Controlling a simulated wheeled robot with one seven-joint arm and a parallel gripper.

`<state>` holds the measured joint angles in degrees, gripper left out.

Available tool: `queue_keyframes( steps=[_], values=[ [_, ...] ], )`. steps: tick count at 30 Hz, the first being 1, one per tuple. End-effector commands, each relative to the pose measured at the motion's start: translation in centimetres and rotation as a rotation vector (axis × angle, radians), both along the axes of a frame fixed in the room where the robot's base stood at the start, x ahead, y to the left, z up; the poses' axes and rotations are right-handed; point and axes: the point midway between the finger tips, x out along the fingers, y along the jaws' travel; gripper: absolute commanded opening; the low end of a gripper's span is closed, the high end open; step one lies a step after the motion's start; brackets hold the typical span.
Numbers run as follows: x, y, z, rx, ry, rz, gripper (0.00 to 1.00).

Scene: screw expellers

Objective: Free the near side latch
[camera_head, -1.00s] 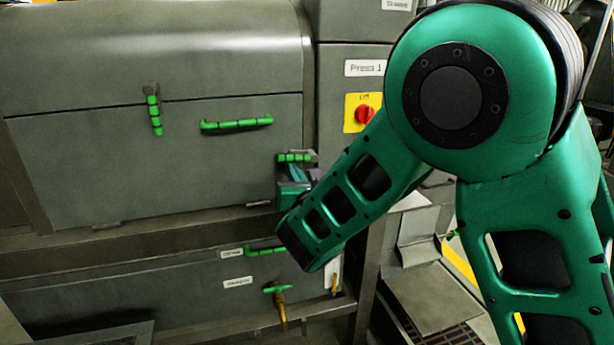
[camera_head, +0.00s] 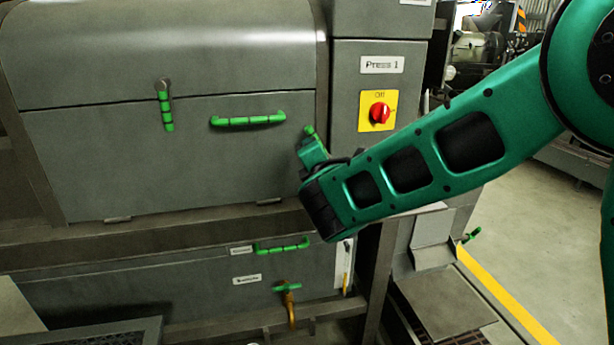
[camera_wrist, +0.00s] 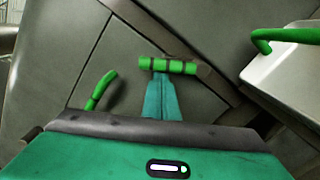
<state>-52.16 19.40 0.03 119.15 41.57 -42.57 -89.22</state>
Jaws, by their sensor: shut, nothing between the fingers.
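The right-hand latch has a short green grip (camera_head: 310,130) beside the right edge of the press cover. It is tilted, with its pivot hidden behind my gripper. My gripper (camera_head: 312,150) is just below the grip, with its teal fingers together and nothing held. In the wrist view the green latch grip (camera_wrist: 168,66), with dark bands, lies across the fingertips (camera_wrist: 160,82); I cannot tell whether they touch. A second latch (camera_head: 165,105) hangs upright at the left of the cover. A green cover handle (camera_head: 248,120) lies between them.
A control panel with a red knob on a yellow plate (camera_head: 379,112) stands right of the latch. Below are a lower green handle (camera_head: 282,245) and a green-handled brass tap (camera_head: 288,300). Open floor lies to the right.

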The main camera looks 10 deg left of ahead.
Motion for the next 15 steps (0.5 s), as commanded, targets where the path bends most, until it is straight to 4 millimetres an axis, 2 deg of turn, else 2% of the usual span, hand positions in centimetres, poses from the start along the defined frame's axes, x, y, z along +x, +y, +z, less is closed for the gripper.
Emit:
queue_keyframes(
  steps=[15],
  values=[
    [1.1,-2.2,1.9,0.376,0.176,-0.003,0.00]
  ],
)
